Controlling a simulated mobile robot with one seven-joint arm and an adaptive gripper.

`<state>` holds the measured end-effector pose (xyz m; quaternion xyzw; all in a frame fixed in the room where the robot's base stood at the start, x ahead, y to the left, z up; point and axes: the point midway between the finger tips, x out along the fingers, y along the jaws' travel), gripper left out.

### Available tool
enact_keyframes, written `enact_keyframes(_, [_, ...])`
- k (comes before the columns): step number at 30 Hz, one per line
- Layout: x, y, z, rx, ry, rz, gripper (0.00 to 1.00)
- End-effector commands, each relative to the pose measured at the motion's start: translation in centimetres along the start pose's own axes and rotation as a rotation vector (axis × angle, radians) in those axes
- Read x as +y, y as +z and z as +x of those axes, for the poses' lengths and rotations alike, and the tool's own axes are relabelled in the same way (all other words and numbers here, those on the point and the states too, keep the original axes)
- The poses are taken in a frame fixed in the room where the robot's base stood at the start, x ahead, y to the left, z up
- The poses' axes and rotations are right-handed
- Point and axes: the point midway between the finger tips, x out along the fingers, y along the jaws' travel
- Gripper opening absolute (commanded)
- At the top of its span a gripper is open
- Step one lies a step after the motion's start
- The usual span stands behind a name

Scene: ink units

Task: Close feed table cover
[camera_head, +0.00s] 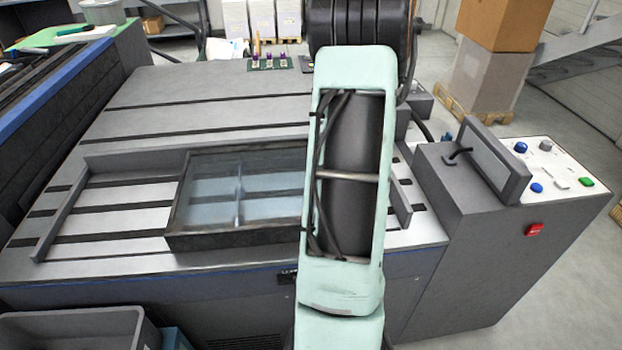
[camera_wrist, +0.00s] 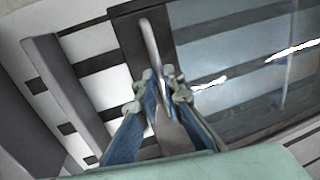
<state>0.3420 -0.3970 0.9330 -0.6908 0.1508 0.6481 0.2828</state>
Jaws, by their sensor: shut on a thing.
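The feed table (camera_head: 190,88) is a grey slatted surface with dark slots. On it lies the cover (camera_head: 230,238), a dark frame with clear panes, its right part hidden behind my arm in the head view. The cover's dark edge also shows in the wrist view (camera_wrist: 131,42), with a slim pale handle (camera_wrist: 149,38) along it. My gripper (camera_wrist: 161,84) has its fingers closed around the handle in the wrist view. The gripper is hidden behind my arm in the head view.
Grey rails (camera_head: 62,212) stand at the table's sides. A control console (camera_head: 520,225) with coloured buttons and a raised panel stands at the right. A grey bin (camera_head: 75,325) is at the front left. Boxes (camera_head: 490,75) stand at the back right.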

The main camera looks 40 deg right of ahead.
Motion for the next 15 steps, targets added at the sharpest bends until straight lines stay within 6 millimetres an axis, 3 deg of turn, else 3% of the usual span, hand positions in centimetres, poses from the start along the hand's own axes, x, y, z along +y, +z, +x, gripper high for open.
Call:
enact_keyframes(1, [1.8,0.0,-0.4,0.001,0.002,0.007,0.00])
enact_keyframes(6, [5.9,0.0,-1.3,0.001,0.002,0.004,0.00])
enact_keyframes(15, [9.7,0.0,-2.0,0.000,0.001,0.001,0.00])
